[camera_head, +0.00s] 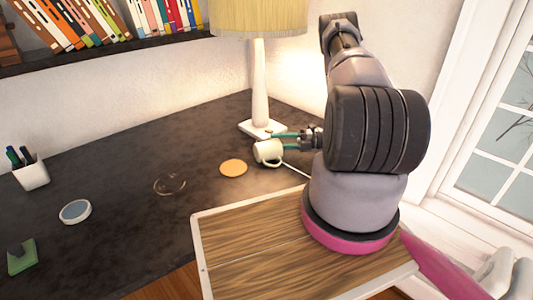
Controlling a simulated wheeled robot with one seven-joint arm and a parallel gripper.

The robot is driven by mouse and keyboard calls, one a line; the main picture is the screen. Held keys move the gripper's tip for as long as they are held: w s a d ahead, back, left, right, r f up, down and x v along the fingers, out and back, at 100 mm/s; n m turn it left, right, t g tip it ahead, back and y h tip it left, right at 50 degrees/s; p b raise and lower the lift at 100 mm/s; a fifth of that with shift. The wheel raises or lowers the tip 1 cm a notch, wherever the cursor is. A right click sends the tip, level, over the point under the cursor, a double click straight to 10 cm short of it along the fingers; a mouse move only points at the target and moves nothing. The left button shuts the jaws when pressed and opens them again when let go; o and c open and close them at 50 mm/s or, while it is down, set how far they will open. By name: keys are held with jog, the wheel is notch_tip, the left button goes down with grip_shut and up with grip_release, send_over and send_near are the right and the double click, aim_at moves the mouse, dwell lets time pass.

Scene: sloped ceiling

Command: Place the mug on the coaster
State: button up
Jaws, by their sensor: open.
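The white mug (269,152) is at the right part of the dark desk, near the lamp base. It looks tilted, with its handle low on the near side. The round orange-tan coaster (233,168) lies flat and bare on the desk, just left of and nearer than the mug. My gripper (280,140) reaches in from the right at the mug, with its teal fingers open. One finger shows along the mug's far upper side and the other at its right. I cannot tell whether the fingers touch the mug, or whether its base rests on the desk.
A lamp (260,90) stands close behind my gripper. A clear round dish (170,184), a round blue-and-white item (75,211), a green holder (22,257) and a white pen cup (31,174) are spread leftward. A bookshelf (100,50) hangs above. The desk's middle back is clear.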

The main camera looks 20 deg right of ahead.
jog(key=shift+w+a, duration=0.1)
jog(key=shift+a, duration=0.15)
grip_shut()
dwell(1.3)
